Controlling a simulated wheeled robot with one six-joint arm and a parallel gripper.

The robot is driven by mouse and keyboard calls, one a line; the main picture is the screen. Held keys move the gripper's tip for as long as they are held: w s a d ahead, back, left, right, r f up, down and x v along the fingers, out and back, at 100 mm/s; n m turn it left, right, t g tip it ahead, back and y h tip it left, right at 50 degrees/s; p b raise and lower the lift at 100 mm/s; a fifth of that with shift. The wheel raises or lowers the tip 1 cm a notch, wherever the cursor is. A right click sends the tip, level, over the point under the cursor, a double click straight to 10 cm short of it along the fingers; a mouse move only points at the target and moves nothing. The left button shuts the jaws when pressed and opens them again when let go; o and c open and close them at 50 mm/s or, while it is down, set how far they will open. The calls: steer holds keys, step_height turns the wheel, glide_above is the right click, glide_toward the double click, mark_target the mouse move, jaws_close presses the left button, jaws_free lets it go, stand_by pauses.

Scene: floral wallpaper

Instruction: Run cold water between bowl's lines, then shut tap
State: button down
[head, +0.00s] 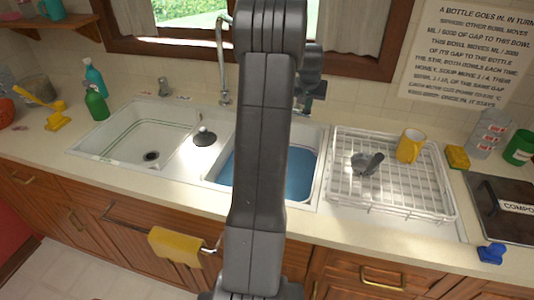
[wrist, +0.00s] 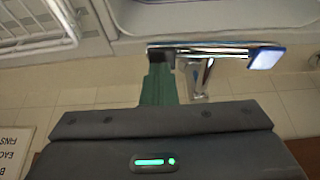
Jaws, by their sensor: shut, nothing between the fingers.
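The sink has two bowls. The left bowl (head: 125,138) has dark lines around its wall and a drain, and looks empty. The right bowl (head: 225,172) holds blue water; my arm hides much of it, and I cannot make out its lines. The gooseneck tap (head: 223,65) stands behind the sink; no stream shows, and its outlet is unclear. In the wrist view a chrome lever (wrist: 225,53) with a blue end lies just beyond my gripper (wrist: 160,56). My gripper is shut and empty, its tip at the lever's dark-looking end; contact is unclear.
A white dish rack (head: 340,190) with a yellow mug (head: 410,146) stands right of the sink. A black plug (head: 204,138) sits between the bowls. A yellow towel (head: 176,246) hangs in front. A sign (head: 470,50) hangs on the wall.

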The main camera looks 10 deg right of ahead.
steer(key=shift+f+b, duration=0.3)
steer(key=shift+f, duration=0.55)
steer(key=shift+s, duration=0.1)
steer(key=d, duration=0.1)
steer(key=s+d, duration=0.1)
steer(key=d, duration=0.1)
stand_by(0.3)
steer(key=shift+a+r, duration=0.1)
steer(key=shift+r, duration=0.1)
step_height(320, 180, up, 7)
steer(key=p, duration=0.5)
steer(key=shift+f, duration=0.1)
